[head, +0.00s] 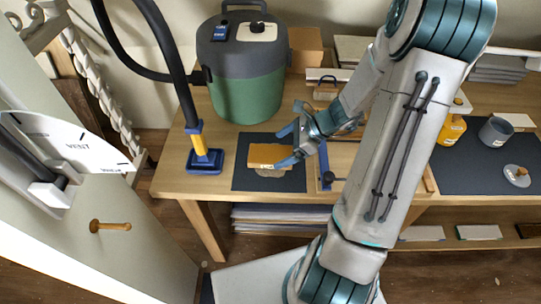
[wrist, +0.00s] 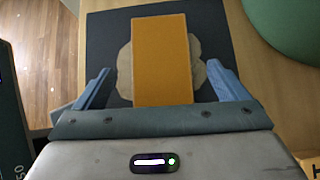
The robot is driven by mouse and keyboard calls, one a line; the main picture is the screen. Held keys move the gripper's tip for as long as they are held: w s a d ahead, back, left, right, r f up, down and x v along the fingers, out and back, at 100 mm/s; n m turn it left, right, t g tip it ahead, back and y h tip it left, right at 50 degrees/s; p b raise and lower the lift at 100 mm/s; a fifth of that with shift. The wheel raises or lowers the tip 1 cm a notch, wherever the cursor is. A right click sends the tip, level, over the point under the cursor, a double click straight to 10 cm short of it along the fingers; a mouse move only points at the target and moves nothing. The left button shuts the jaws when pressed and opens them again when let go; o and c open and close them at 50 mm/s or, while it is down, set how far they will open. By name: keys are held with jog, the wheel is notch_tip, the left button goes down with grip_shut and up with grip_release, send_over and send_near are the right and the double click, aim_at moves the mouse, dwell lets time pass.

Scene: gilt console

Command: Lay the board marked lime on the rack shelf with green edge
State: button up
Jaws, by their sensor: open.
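An orange-yellow board (head: 268,156) lies on a round beige piece (head: 270,173) on a dark mat (head: 243,180) at the left of the table. My gripper (head: 278,150) is open, with one finger on either side of the board. In the wrist view the board (wrist: 162,55) stands between the spread fingers (wrist: 163,78), with gaps on both sides. Under the table, a pale panel with a greenish edge (head: 478,232) shows on the low shelf.
A green canister vacuum (head: 247,95) stands behind the mat, and its hose and blue-yellow nozzle (head: 204,158) are at the left. A blue-ended wooden frame (head: 325,165) is right of the mat. A yellow bottle (head: 452,128) and grey cup (head: 495,131) stand farther right.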

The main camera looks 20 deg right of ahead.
aim_at(271, 154)
jog(key=shift+x, duration=2)
jog(key=shift+d, duration=0.1)
jog(key=c, duration=1.2)
jog(key=shift+w+r, duration=0.1)
jog(key=shift+r, duration=0.65)
jog(key=r, duration=0.2)
jog(key=d+r, duration=0.1)
jog(key=shift+s+r, duration=0.1)
jog(key=shift+s, duration=0.2)
jog(key=s+d+r, duration=0.5)
jog(key=d+r, duration=0.1)
jog(key=d, duration=0.2)
jog(key=shift+s+d+r, duration=0.15)
jog(key=shift+s+d, duration=0.25)
